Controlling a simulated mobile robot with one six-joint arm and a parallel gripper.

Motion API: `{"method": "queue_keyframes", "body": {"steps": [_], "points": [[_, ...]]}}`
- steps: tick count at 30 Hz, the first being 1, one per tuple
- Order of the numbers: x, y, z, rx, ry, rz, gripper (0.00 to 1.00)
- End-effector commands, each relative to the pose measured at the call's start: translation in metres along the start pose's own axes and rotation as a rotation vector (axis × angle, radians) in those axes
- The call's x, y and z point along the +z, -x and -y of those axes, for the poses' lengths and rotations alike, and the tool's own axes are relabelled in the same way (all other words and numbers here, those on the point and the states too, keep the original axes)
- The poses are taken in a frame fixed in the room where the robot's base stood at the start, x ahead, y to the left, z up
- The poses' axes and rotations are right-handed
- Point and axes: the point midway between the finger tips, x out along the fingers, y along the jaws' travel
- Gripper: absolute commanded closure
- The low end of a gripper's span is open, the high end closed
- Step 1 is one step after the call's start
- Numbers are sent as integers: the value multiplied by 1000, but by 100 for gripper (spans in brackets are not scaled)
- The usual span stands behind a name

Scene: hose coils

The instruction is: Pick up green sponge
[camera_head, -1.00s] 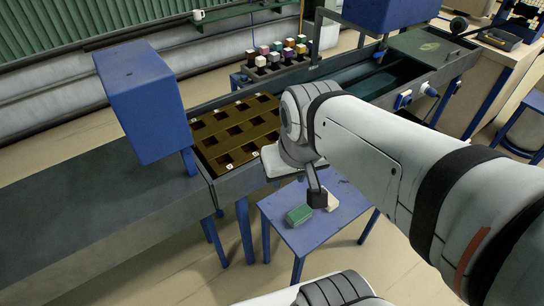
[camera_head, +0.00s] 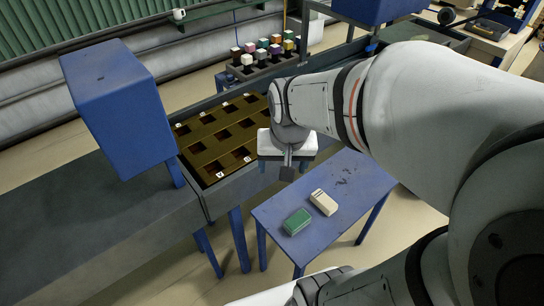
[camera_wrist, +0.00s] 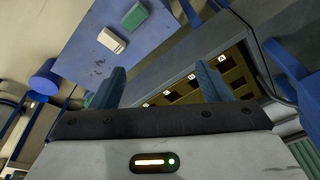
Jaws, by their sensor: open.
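The green sponge (camera_head: 297,221) lies flat on the small blue table (camera_head: 345,190), near its front left part. It also shows in the wrist view (camera_wrist: 135,17) near the top, on the blue tabletop. A cream block (camera_head: 323,202) lies just to its right in the head view, apart from it. My gripper (camera_head: 287,172) is above the table's back left edge, behind and above the sponge. In the wrist view its two blue fingers (camera_wrist: 158,85) are spread apart with nothing between them. Neither finger touches the sponge.
A brown tray with square pockets (camera_head: 215,138) sits in the grey bench behind my gripper. A blue box-shaped housing (camera_head: 118,100) stands over the bench at left. A rack of several coloured blocks (camera_head: 262,60) stands at the back. The tabletop's right part is bare.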

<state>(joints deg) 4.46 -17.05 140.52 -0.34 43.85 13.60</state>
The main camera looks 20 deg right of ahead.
Motion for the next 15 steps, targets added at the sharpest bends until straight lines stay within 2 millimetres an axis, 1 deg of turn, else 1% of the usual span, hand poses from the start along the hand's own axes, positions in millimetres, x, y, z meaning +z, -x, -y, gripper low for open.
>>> {"method": "queue_keyframes", "body": {"steps": [1, 4, 5, 6, 8, 9, 11, 12, 15], "points": [[-5, -39, -6, 12, -71, 29, 29], [-18, -91, -16, 31, -222, 60, 29], [-22, -108, -20, 37, -266, 70, 29], [-25, -129, -26, 45, -326, 82, 29], [-30, -163, -34, 58, -416, 99, 29], [-31, -186, -40, 68, -476, 111, 29], [-32, -218, -49, 82, -562, 127, 29], [-33, -239, -55, 90, -616, 135, 29], [-30, -284, -68, 112, -735, 157, 29]]}}
